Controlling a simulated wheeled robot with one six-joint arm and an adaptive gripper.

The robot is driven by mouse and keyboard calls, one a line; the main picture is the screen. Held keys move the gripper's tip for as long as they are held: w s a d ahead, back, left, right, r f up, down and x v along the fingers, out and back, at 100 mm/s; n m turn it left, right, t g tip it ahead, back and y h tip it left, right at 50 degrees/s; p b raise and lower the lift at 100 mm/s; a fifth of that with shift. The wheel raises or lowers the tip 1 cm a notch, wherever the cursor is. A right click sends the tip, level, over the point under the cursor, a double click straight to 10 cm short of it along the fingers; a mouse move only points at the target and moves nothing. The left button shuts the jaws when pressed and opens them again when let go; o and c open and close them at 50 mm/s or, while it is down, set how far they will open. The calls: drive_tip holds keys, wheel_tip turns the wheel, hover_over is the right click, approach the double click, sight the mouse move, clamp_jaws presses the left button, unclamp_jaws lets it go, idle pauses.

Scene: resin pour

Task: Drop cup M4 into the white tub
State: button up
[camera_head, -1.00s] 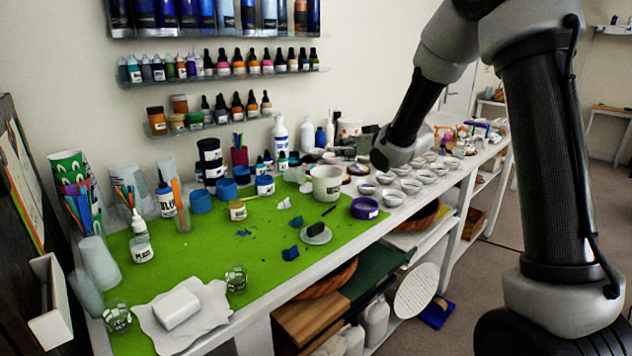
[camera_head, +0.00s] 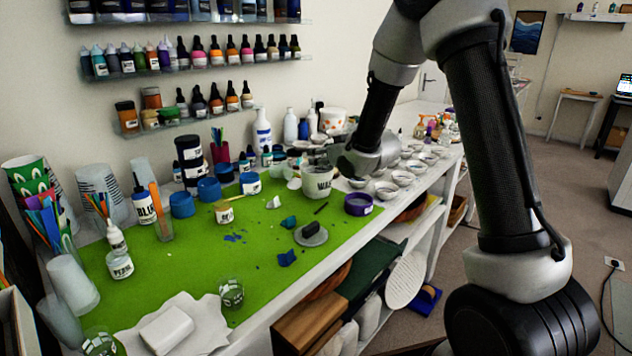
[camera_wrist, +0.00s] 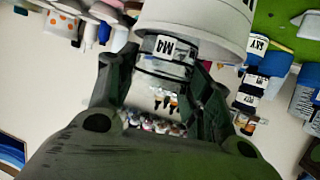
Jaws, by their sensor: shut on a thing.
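Cup M4 (camera_wrist: 166,66) is a small clear cup with a white M4 label, upside down in the wrist view. My gripper (camera_wrist: 163,72) is shut on it, one finger on each side. The white tub (camera_head: 318,184), with dark lettering, stands near the back edge of the green mat. Its wall (camera_wrist: 200,22) fills the top of the wrist view, close to the cup and partly overlapping it. In the head view my gripper is just behind and above the tub; the cup is not clear there. I cannot tell whether cup and tub touch.
A purple-rimmed pot (camera_head: 358,204) stands right of the tub. Several small white cups (camera_head: 402,178) line the bench to the right. Blue-lidded jars (camera_head: 250,184) stand to the left. The green mat (camera_head: 195,270) has free room in front.

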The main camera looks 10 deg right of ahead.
drive_tip(key=o, duration=1.1)
drive_tip(key=v, duration=1.2)
drive_tip(key=shift+f, duration=0.1)
